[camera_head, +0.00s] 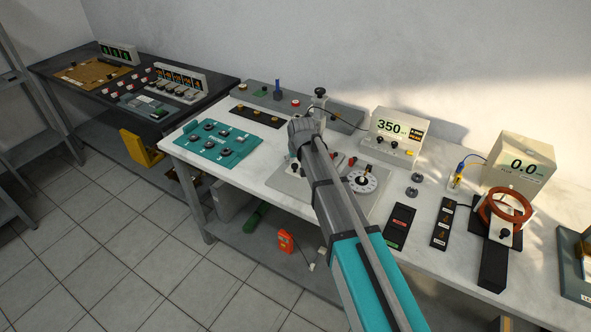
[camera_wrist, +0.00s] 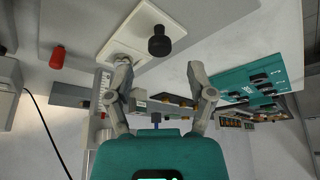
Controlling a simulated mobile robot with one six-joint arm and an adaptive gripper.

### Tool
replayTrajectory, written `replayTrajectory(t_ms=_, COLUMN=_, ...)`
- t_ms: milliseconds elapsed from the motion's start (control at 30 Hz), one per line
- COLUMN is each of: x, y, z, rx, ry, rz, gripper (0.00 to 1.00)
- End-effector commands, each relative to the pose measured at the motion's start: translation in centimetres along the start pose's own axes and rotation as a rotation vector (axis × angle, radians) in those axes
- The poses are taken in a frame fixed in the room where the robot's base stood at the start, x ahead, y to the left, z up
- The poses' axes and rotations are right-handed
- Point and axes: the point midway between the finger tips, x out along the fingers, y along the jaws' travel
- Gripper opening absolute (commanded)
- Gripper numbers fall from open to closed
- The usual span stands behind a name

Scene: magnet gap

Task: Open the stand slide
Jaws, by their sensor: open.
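The stand's grey base plate (camera_head: 283,181) lies on the white bench, partly hidden behind my arm in the head view. In the wrist view the base carries pale rectangular plates (camera_wrist: 126,53) and a black knob (camera_wrist: 159,42), which I take for the slide and its handle. My gripper (camera_wrist: 158,72) is open and empty. Its two fingers stand apart, with the black knob beyond the gap between their tips; I see no contact. In the head view my gripper (camera_head: 303,132) is over the stand area, its fingertips not clear.
A red knob (camera_wrist: 57,57) and a dial (camera_head: 362,180) are beside the stand. A teal panel (camera_head: 217,142) lies left, and a meter reading 350 (camera_head: 395,134) stands behind right. A coil (camera_head: 505,206) is further right. A dark bench (camera_head: 60,70) stands at far left.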

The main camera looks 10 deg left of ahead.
Motion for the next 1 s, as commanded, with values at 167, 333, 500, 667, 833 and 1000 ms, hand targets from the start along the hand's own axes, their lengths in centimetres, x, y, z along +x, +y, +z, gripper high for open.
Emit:
replayTrajectory(t_ms=167, x=1.9, y=0.0, z=0.1, rx=0.000, ry=0.000, rz=0.000, gripper=0.70)
replayTrajectory(t_ms=333, x=3.0, y=0.0, z=0.1, rx=0.000, ry=0.000, rz=0.000, gripper=0.70)
replayTrajectory(t_ms=500, x=3.7, y=0.0, z=0.0, rx=0.000, ry=0.000, rz=0.000, gripper=0.70)
replayTrajectory(t_ms=667, x=3.9, y=0.0, z=0.0, rx=0.000, ry=0.000, rz=0.000, gripper=0.70)
replayTrajectory(t_ms=833, x=3.9, y=0.0, z=0.0, rx=0.000, ry=0.000, rz=0.000, gripper=0.70)
replayTrajectory(t_ms=1000, x=3.9, y=0.0, z=0.0, rx=0.000, ry=0.000, rz=0.000, gripper=0.62)
